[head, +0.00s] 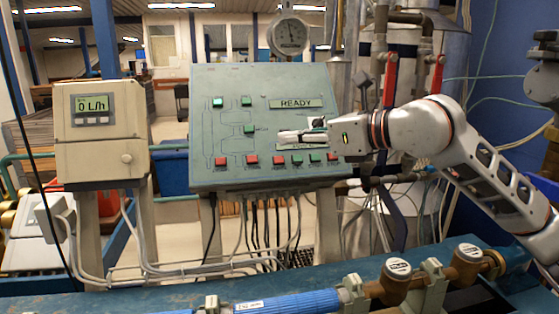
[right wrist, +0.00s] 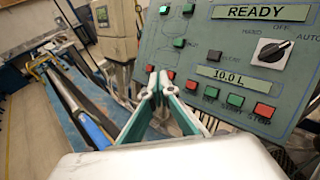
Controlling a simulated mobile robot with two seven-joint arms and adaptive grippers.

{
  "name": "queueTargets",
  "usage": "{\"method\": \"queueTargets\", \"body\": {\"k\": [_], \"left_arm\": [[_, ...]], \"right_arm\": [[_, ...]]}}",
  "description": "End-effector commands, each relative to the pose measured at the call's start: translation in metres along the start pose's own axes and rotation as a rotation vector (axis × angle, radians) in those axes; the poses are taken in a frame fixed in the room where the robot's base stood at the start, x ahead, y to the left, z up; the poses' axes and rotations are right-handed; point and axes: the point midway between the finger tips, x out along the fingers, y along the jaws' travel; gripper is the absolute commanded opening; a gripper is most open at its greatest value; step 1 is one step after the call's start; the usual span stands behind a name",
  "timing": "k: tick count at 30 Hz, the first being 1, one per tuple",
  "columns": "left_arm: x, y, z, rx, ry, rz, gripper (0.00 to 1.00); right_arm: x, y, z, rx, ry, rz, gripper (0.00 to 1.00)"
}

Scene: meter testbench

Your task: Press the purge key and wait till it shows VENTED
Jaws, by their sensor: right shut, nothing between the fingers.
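The sloped green control panel (head: 225,75) stands in the middle of the head view with several red and green keys. Its upper display (head: 297,103) reads READY, also in the right wrist view (right wrist: 255,12). A lower display (right wrist: 235,77) reads 10.0 L there; my gripper partly covers it in the head view. I cannot read which key is the purge key. My right gripper (head: 281,136) is shut and empty in front of the panel, left of the rotary knob (right wrist: 273,51). Its fingertips (right wrist: 157,80) appear near a red key (right wrist: 167,74); contact cannot be told.
A beige meter box (head: 100,135) showing 0 L/h stands left of the panel. A blue pipe (head: 290,303) with brass fittings runs along the front. Cables hang below the panel.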

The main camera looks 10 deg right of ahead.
Motion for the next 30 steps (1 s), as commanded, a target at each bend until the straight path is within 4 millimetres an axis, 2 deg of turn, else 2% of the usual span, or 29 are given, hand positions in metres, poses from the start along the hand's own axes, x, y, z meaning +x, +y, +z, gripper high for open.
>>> {"method": "queueTargets", "body": {"k": [18, 30], "left_arm": [[0.010, 0.003, 0.015, -0.002, -0.002, 0.001, 0.34], [0.011, 0.003, 0.019, -0.002, -0.006, 0.002, 0.34]], "right_arm": [[0.051, -0.037, -0.039, 0.002, 0.002, 0.000, 0.00], [0.058, -0.042, -0.042, 0.000, 0.000, 0.000, 0.00]]}}
